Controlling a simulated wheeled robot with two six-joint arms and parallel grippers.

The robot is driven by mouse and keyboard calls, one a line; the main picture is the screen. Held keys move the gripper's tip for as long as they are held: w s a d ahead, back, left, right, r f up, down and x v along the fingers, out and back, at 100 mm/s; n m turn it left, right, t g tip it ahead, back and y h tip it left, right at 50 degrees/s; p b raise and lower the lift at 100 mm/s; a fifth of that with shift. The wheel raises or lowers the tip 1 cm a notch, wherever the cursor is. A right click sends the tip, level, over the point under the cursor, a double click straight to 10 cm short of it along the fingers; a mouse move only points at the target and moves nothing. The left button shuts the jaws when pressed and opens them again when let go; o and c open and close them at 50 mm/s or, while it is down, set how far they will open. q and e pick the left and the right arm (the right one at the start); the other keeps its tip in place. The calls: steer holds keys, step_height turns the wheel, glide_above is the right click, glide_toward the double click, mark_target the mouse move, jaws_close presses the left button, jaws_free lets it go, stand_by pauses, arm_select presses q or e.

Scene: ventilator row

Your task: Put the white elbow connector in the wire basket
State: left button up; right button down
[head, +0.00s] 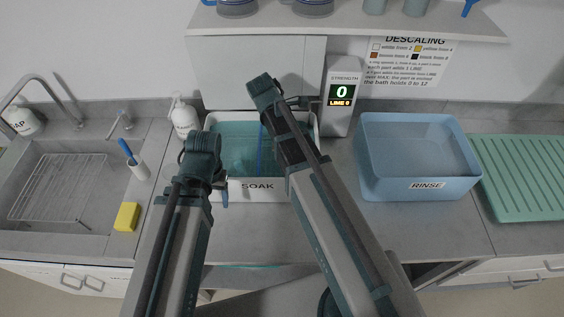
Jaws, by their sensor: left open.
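I cannot make out a white elbow connector in the head view. I cannot pick out a wire basket for certain either; a flat wire rack (62,187) lies in the sink at the left. My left gripper (223,194) is open at the front left corner of the white SOAK bath (258,187), with its wrist partly hiding the bath's left side. My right gripper (302,103) is near the bath's back right rim; it is small and dark, and its jaws do not show clearly. My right arm covers the right part of the bath.
A blue RINSE tub (427,185) and a green ribbed mat (520,180) are at the right. A dosing unit (341,95) reads 0 behind the bath. A shelf overhangs the back.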

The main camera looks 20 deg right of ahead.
arm_select(q)
step_height(320, 180, down, 9)
steer(key=b, duration=0.8)
arm_select(e)
step_height(320, 180, down, 9)
steer(key=shift+r, duration=0.1)
arm_select(q)
steer(key=shift+r, duration=0.2)
arm_select(e)
steer(key=shift+r, duration=0.1)
arm_select(q)
steer(key=shift+f, duration=0.15)
arm_select(e)
steer(key=c, duration=1)
jaws_free()
steer(key=shift+f, duration=0.2)
steer(key=o, duration=0.5)
steer(key=shift+c, duration=0.2)
steer(key=shift+r, duration=0.1)
